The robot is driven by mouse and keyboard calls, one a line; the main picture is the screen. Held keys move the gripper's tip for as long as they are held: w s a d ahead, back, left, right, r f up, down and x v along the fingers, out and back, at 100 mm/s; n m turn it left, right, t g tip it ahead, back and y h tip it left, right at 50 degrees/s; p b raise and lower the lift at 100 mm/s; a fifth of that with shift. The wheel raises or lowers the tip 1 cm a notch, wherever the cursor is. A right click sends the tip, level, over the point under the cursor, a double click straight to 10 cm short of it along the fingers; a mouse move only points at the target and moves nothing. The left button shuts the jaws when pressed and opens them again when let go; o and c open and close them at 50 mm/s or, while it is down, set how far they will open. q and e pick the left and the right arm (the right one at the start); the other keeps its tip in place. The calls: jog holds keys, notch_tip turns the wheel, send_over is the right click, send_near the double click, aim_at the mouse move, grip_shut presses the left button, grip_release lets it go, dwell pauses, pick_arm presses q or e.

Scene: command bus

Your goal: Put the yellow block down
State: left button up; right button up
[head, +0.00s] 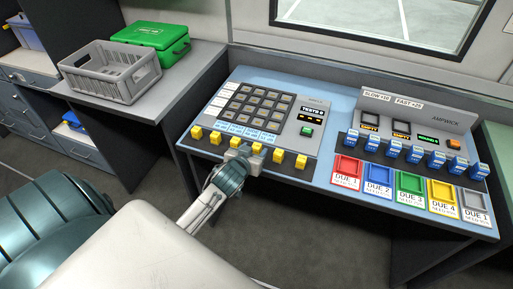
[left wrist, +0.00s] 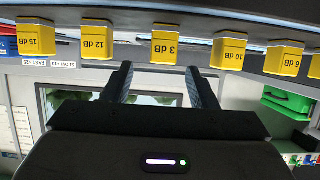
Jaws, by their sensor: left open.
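Several yellow blocks stand in a row along the front edge of the left console. In the left wrist view, upside down, they read 15 dB, 12 dB, 3 dB (left wrist: 165,46), 10 dB and 6 dB, with another cut off at the right edge. My left gripper (head: 241,155) is at the front of this row, near its middle blocks (head: 257,149). In the left wrist view its fingers (left wrist: 158,80) are open with nothing between them, and the 3 dB block shows just beyond the tips. Which block the task means cannot be told. My right gripper is not in view.
Blue blocks (head: 392,148) line the right console. In front lie coloured DUE trays, red (head: 346,183), blue, green, yellow and grey. A keypad (head: 256,108) sits behind the yellow row. A grey crate (head: 105,83) and green box (head: 150,33) stand on the left counter.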

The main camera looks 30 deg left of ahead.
aim_at(258, 144)
pick_arm(q)
jog(key=shift+w+a+f, duration=0.15)
jog(key=shift+w+f, duration=0.15)
jog(key=shift+w, duration=0.3)
jog(key=shift+w+a+f, duration=0.1)
jog(key=shift+w, duration=0.2)
jog(key=p+x, duration=0.1)
jog(key=x, duration=0.2)
jog(key=shift+a+f+p, duration=0.1)
jog(key=shift+f+p, duration=0.1)
jog(key=shift+p, duration=0.15)
jog(key=shift+w+a+f, duration=0.1)
jog(key=shift+w+f, duration=0.2)
jog(key=shift+w, duration=0.2)
jog(key=c, duration=1.1)
grip_shut()
